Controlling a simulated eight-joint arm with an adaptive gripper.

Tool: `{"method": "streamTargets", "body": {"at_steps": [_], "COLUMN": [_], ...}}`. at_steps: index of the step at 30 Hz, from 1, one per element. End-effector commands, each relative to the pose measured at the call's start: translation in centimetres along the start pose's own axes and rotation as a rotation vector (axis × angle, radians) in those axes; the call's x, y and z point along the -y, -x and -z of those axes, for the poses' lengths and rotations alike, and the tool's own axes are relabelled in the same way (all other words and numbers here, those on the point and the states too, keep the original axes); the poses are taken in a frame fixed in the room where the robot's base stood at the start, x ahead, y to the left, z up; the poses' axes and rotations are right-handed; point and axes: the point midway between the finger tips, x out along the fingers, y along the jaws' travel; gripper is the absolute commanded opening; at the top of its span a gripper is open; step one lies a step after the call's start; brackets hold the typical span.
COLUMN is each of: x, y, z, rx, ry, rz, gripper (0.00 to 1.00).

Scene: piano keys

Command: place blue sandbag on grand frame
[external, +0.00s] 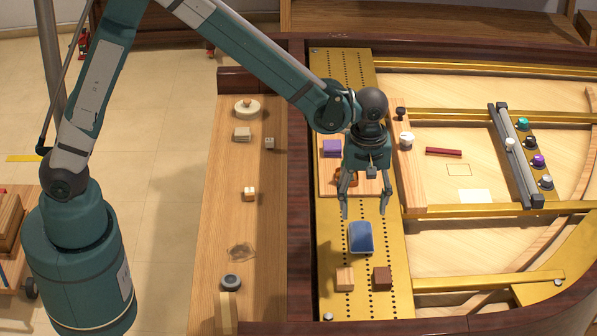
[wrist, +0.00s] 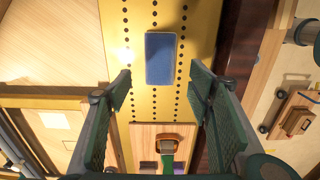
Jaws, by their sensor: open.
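In the wrist view the sandbag shows past the gap between the fingertips (wrist: 160,80); no contact shows.
A light block (external: 345,279) and a dark brown block (external: 382,278) stand near the sandbag. A wooden board (external: 325,188) bears a purple block (external: 332,148) and an orange-brown item, partly behind my gripper. A wooden ledge (external: 265,210) with small objects runs left.

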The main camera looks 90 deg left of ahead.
Motion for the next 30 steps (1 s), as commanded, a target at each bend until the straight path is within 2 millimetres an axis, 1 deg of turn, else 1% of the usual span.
{"method": "streamTargets", "body": {"at_steps": [3, 9, 30], "x": [0.0, 0.0, 0.0], "y": [1.3, 2.4, 2.7], "z": [0.0, 0.0, 0.0], "rx": [0.0, 0.0, 0.0], "ry": [0.0, 0.0, -0.001], "rz": [0.0, 0.0, 0.0], "gripper": [0.52, 0.52, 0.52]}}
